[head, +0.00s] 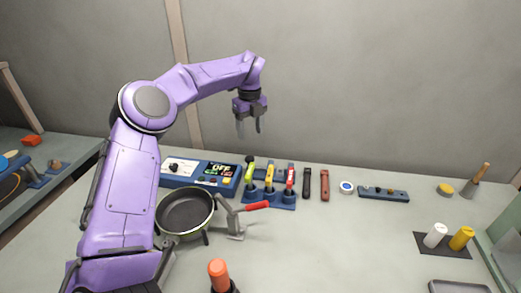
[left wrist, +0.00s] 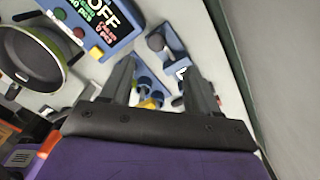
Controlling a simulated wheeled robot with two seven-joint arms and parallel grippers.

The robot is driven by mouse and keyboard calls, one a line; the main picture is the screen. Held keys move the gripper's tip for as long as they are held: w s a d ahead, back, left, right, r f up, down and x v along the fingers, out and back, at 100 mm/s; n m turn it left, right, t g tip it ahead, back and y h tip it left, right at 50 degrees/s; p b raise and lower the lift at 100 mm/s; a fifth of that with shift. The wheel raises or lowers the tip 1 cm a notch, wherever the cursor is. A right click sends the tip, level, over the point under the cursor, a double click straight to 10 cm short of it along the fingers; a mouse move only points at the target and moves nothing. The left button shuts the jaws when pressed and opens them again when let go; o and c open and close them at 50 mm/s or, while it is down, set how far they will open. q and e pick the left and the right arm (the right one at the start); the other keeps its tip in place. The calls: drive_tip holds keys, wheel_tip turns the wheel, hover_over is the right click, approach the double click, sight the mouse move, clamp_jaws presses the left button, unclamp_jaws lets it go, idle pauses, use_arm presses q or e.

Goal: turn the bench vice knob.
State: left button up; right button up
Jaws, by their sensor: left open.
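My left gripper (head: 249,127) hangs in the air above the back of the bench, fingers pointing down, open and empty. In the left wrist view its two fingers (left wrist: 160,80) are spread apart over blue fixtures. One blue part there carries a dark round knob (left wrist: 155,42), just ahead of the fingers and not touched. No part is clearly recognisable as a bench vice. A blue control panel (head: 205,181) with an OFF display and a black dial (head: 173,168) stands left of the gripper; its display also shows in the left wrist view (left wrist: 103,17). My right gripper is out of view.
A frying pan (head: 187,210) stands in front of the panel, beside a red-handled clamp (head: 255,205). A blue tool rack (head: 282,200) holds upright tools. A low blue bar (head: 384,193) lies right of it.

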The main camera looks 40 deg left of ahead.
sight(250, 158)
use_arm(q)
drive_tip(key=f, duration=0.2)
drive_tip(key=s+f, duration=0.1)
drive_tip(key=f, duration=0.1)
drive_tip(key=shift+s+p, duration=0.15)
drive_tip(key=shift+p, duration=0.15)
drive_tip(key=f, duration=0.5)
drive_tip(key=shift+w+a+p, duration=0.1)
drive_tip(key=shift+w+p, duration=0.25)
drive_tip(key=shift+s+f, duration=0.15)
drive_tip(key=shift+f, duration=0.25)
drive_tip(key=c, duration=1)
